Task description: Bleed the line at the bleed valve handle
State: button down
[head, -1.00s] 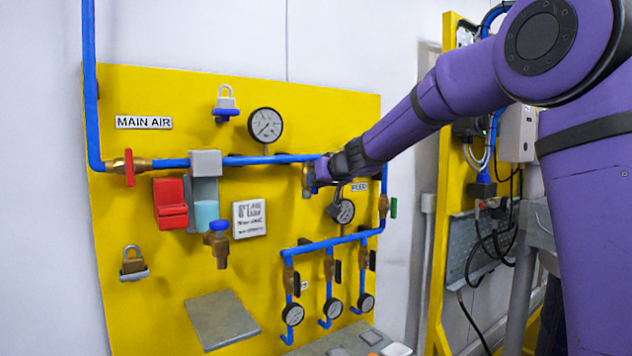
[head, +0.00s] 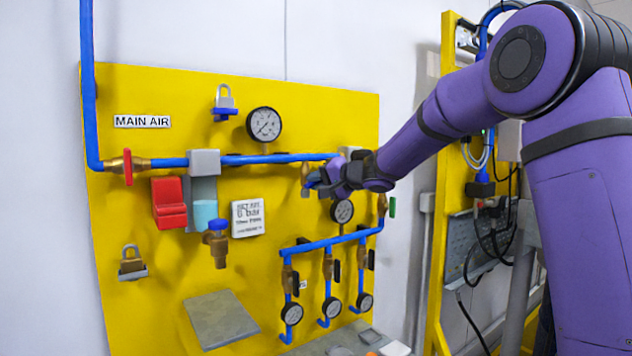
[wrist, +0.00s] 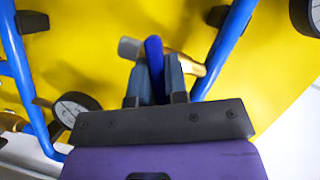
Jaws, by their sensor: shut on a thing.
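The bleed valve is on the yellow panel, at the right end of the upper blue pipe. Its brass body (head: 305,180) shows just left of my gripper (head: 314,183) in the head view. My gripper (wrist: 154,72) is shut on this handle, one dark finger on each side. The lower part of the handle is hidden between the fingers. My gripper and wrist cover part of the valve in the head view.
A gauge (head: 342,211) sits just below my wrist, and a green-handled valve (head: 383,205) is to its right. Below are a blue manifold (head: 325,244) and several small gauges. A red-handled valve (head: 128,166) is at the far left. A yellow frame (head: 440,200) stands right of the panel.

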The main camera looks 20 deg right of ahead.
jog(key=m+y, duration=0.1)
jog(key=m, duration=0.1)
jog(key=m+t, duration=0.1)
jog(key=m, duration=0.1)
jog(key=shift+f+y, duration=0.2)
jog(key=shift+y, duration=0.2)
jog(key=shift+m, duration=0.4)
jog(key=c, duration=1.1)
grip_release()
jog(key=shift+c, duration=0.2)
jog(key=shift+d, duration=0.1)
jog(key=v, duration=1)
jog(key=shift+s+d, duration=0.25)
jog(key=shift+s, duration=0.05)
jog(key=shift+f, duration=0.1)
